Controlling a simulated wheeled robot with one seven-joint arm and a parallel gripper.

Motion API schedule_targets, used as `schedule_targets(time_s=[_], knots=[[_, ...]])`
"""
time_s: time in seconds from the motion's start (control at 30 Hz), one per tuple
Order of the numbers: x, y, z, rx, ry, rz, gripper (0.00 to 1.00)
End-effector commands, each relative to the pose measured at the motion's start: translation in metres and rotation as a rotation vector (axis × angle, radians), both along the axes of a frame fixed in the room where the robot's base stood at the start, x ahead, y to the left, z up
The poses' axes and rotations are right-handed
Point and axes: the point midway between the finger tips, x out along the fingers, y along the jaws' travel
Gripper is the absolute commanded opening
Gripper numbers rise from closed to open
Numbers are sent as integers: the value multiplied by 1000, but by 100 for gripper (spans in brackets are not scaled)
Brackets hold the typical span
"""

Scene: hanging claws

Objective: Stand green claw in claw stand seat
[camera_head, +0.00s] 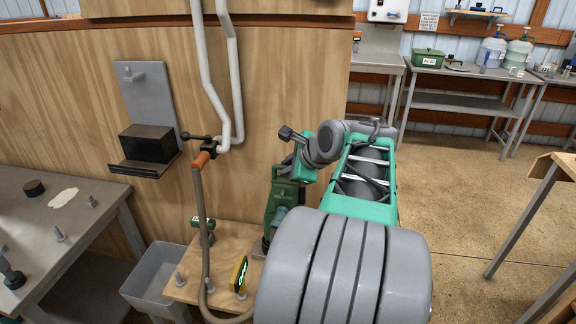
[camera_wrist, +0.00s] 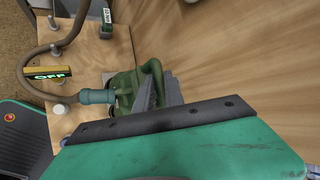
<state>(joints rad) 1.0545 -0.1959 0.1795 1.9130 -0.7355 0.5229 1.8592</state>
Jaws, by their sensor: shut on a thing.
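The green claw (camera_wrist: 122,88) is a dark green body with a loop-shaped upper part and a teal fitting joined to a brown hose. In the wrist view, my gripper (camera_wrist: 155,92) is shut on it, and its grey finger covers part of the body. In the head view, the green claw (camera_head: 281,202) is upright, below my wrist, at the right end of a wooden board. My arm hides part of it.
The wooden board (camera_head: 185,288) carries pegs, a small labelled green thing (camera_head: 203,223) and a yellow-edged "OFF" display (camera_head: 239,273). The brown hose (camera_head: 202,235) loops down from white pipes (camera_head: 231,75). A wooden wall (camera_head: 290,70) stands close behind. A grey bin (camera_head: 155,275) is at left.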

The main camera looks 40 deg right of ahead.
Motion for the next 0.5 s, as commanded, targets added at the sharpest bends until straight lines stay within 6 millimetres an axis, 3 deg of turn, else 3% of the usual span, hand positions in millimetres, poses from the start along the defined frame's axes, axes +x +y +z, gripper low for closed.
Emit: schedule_targets(time_s=[0.5], knots=[[1,0,-13,-4,-3,2,0]])
